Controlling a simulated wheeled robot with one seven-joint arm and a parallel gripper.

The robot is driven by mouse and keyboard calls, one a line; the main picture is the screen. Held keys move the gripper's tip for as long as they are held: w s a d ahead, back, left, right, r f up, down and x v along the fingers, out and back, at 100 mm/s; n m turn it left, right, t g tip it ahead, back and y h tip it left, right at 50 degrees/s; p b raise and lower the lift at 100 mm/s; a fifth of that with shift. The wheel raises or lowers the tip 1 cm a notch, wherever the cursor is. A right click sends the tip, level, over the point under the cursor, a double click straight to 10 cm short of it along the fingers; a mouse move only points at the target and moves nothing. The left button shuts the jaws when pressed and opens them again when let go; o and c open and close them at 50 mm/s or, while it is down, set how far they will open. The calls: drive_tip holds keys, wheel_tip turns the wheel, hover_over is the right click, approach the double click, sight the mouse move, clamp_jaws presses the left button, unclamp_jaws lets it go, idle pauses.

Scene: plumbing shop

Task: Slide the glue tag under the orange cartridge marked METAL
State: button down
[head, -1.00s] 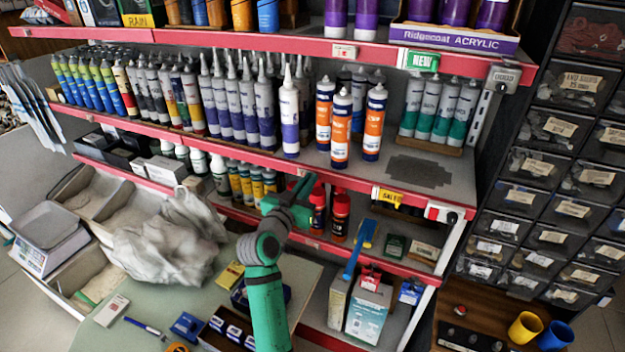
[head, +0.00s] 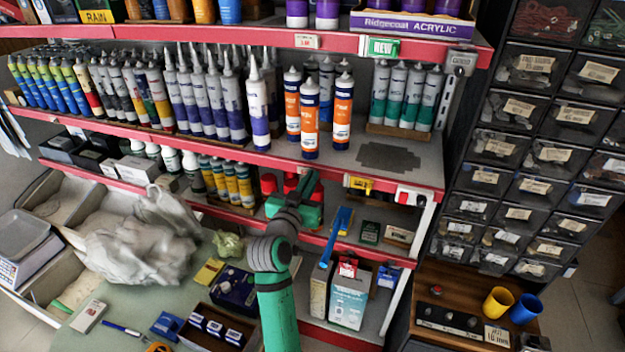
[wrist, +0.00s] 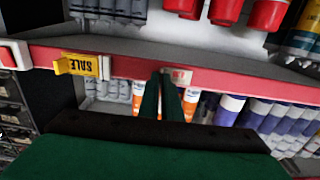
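Several orange-and-white cartridges stand together on the middle shelf, with a front one (head: 310,120), one to its left (head: 292,103) and one to its right (head: 342,112). Their lettering is too small to read, so I cannot tell which says METAL. My gripper (head: 307,184) is at the red shelf edge below the front orange cartridge. In the wrist view, which is upside down, its two fingers (wrist: 163,78) are close together at the red rail. A small white tag (wrist: 182,76) sits on the rail right beside the fingertips, partly covered by them.
A yellow SALE tag (head: 358,184) juts from the same rail to the right; it also shows in the wrist view (wrist: 78,65). A red-and-white holder (head: 410,196) is farther right.

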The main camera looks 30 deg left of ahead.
drive_tip(key=c, duration=2)
unclamp_jaws()
drive_tip(key=s, duration=0.3)
drive_tip(key=s+d, duration=0.1)
drive_tip(key=s, duration=0.3)
drive_tip(key=s+d, duration=0.1)
drive_tip(key=s, duration=0.2)
drive_tip(key=shift+s, duration=0.4)
drive_tip(key=s+d+f+g, duration=0.1)
drive_tip(key=s+d+f, duration=0.3)
drive_tip(key=d+f, duration=0.25)
drive_tip(key=s+d+f+n, duration=0.1)
drive_tip(key=s+d+f, duration=0.35)
drive_tip(key=f, duration=0.35)
drive_tip(key=s+d+f+g, duration=0.1)
drive_tip(key=s+d+f, duration=0.3)
drive_tip(key=d+f, duration=0.25)
drive_tip(key=s+d+m+h, duration=0.1)
drive_tip(key=s+d, duration=0.3)
drive_tip(key=s, duration=0.3)
drive_tip(key=s+d+m+h, duration=0.1)
drive_tip(key=s+d, duration=0.4)
drive_tip(key=s, duration=0.3)
drive_tip(key=s+d+f+m+h, duration=0.1)
drive_tip(key=s+d, duration=0.4)
drive_tip(key=s, duration=0.3)
drive_tip(key=shift+s+d, duration=0.1)
drive_tip(key=shift+s, duration=0.05)
